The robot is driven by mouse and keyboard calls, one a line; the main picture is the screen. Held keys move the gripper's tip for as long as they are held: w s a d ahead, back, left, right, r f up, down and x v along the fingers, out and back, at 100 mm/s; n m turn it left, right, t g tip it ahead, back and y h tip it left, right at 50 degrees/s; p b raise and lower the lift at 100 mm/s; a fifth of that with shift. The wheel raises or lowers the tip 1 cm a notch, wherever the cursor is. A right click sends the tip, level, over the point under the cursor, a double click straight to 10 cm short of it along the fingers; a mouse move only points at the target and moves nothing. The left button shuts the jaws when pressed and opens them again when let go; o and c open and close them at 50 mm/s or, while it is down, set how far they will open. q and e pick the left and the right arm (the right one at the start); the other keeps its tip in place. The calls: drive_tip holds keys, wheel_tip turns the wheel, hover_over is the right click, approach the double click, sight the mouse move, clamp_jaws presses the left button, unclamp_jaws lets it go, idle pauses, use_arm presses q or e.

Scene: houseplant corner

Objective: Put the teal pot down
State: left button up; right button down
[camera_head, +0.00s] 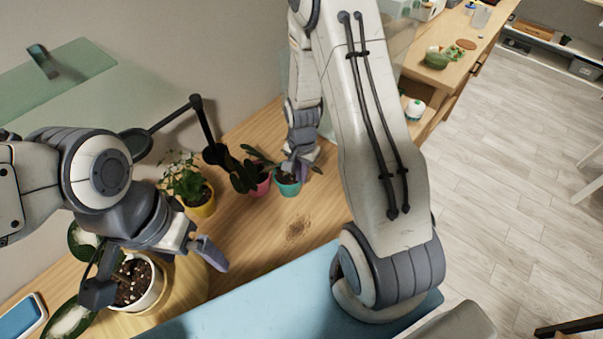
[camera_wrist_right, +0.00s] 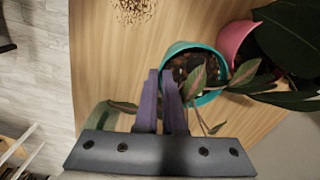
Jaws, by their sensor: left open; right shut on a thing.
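The teal pot (camera_head: 289,188) with a small leafy plant is upright at the middle of the wooden table, beside the pink pot. My right gripper (camera_head: 295,168) is shut on its rim. In the right wrist view the teal pot (camera_wrist_right: 208,97) shows at the fingertips of my right gripper (camera_wrist_right: 166,78), with the fingers close together over the rim. Whether its base touches the wood is not clear. My left gripper (camera_head: 155,270) is open, its fingers spread on either side of a white pot (camera_head: 152,293) with dark soil at the lower left.
A pink pot (camera_head: 263,184) stands just left of the teal pot; it also shows in the right wrist view (camera_wrist_right: 231,40). A yellow pot (camera_head: 203,207) stands further left. A patch of spilled soil (camera_head: 298,229) lies on the wood. A blue mat (camera_head: 270,298) covers the front.

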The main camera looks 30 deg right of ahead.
drive_tip(key=c, duration=1.4)
unclamp_jaws()
drive_tip(key=shift+f, duration=0.15)
drive_tip(key=shift+c, duration=0.2)
drive_tip(key=o, duration=0.4)
